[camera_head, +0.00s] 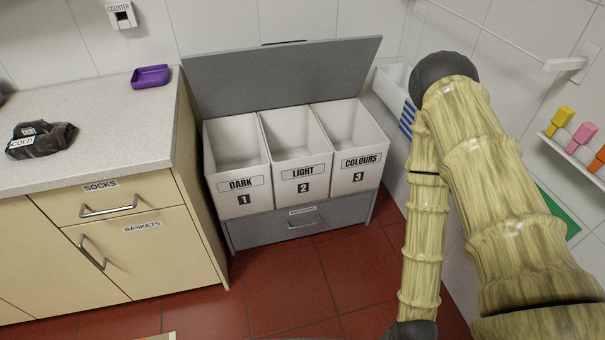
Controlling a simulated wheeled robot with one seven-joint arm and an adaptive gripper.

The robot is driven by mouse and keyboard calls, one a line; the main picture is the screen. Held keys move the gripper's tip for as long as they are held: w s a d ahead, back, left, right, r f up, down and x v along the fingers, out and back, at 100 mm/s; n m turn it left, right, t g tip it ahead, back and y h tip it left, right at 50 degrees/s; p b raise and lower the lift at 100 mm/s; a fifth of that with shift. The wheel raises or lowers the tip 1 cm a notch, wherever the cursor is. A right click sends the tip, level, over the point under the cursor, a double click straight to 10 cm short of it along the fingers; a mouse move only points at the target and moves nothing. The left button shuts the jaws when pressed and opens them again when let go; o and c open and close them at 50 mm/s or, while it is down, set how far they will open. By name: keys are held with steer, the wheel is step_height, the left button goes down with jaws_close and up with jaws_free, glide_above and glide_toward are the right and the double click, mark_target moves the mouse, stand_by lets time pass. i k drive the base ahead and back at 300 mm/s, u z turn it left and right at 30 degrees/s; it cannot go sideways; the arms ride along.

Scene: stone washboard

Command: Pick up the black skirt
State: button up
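A dark, crumpled piece of cloth (52,138), which looks like the black skirt, lies on the pale speckled countertop (105,150) at the left of the head view. A white label reading "COLD" and another small tag show on its left part. My arm reaches down along the right side of the view, well apart from the cloth. A dark part at its lower end shows at the bottom edge; my gripper's fingers cannot be made out.
Three white bins marked DARK (240,198), LIGHT (303,189) and COLOURS (357,177) stand open in a grey cabinet with its lid (285,75) raised. A purple tray (150,77) sits at the counter's back. Red tiled floor (290,290) is clear in front.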

mark_target(37, 139)
steer(key=u, duration=1.55)
